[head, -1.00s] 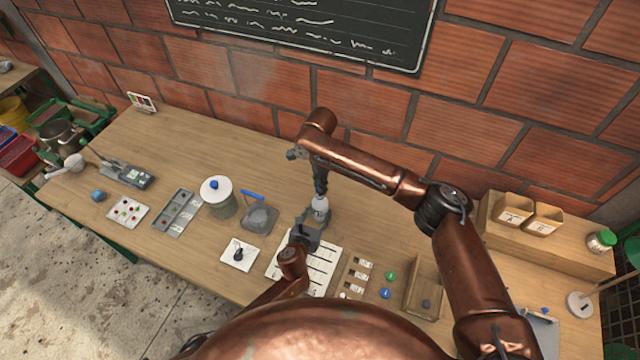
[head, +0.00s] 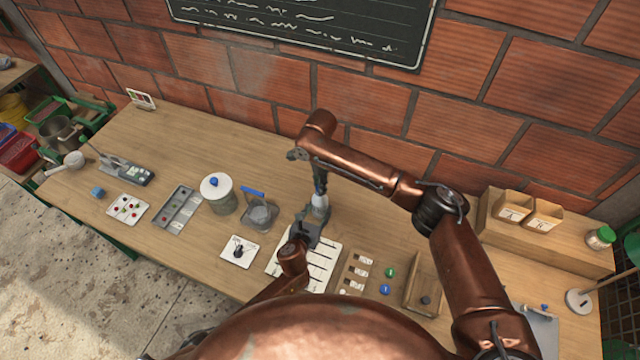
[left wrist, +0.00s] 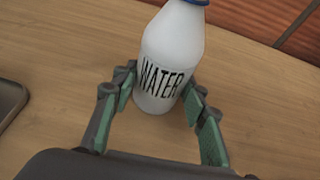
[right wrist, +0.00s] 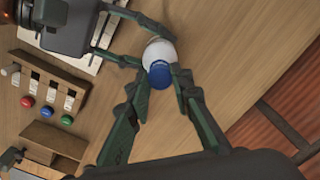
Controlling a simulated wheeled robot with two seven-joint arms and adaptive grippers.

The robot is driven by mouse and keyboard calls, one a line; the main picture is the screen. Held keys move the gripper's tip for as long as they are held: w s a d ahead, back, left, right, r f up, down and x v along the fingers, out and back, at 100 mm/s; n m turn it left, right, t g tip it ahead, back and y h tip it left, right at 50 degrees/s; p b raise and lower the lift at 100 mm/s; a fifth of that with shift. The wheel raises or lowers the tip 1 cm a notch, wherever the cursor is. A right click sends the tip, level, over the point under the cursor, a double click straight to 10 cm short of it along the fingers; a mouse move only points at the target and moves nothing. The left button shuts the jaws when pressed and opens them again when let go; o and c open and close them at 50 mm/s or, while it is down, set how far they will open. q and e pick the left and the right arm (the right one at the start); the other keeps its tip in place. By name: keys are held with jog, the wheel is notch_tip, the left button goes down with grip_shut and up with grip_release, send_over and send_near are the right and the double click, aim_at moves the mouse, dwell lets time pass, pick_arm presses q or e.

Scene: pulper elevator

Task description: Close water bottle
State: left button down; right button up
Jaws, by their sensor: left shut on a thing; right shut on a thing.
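The white water bottle (head: 320,203) stands upright on the table between my two grippers. Its WATER label shows in the left wrist view (left wrist: 160,82). My left gripper (left wrist: 160,100) is shut on the bottle's lower body, one finger on each side. A blue cap (right wrist: 160,74) sits at the top of the bottle; only its lower edge shows in the left wrist view (left wrist: 194,2). My right gripper (right wrist: 164,86) comes down from above and is shut on the cap, its fingertips at the cap's sides. Whether the cap is fully tight cannot be told.
A striped white sheet (head: 318,268) lies in front of the bottle. A clear jug with a blue handle (head: 260,212) and a white-lidded jar (head: 216,192) stand to the left. A wooden holder with buttons (head: 355,272) and a small wooden tray (head: 420,302) are at right.

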jog(key=shift+f, duration=0.45)
jog(key=m, duration=0.5)
jog(key=shift+a+f+m, duration=0.1)
jog(key=shift+a+m, duration=0.05)
jog(key=shift+m, duration=0.25)
jog(key=m, duration=0.4)
jog(key=o, duration=0.7)
jog(key=shift+r, duration=2.35)
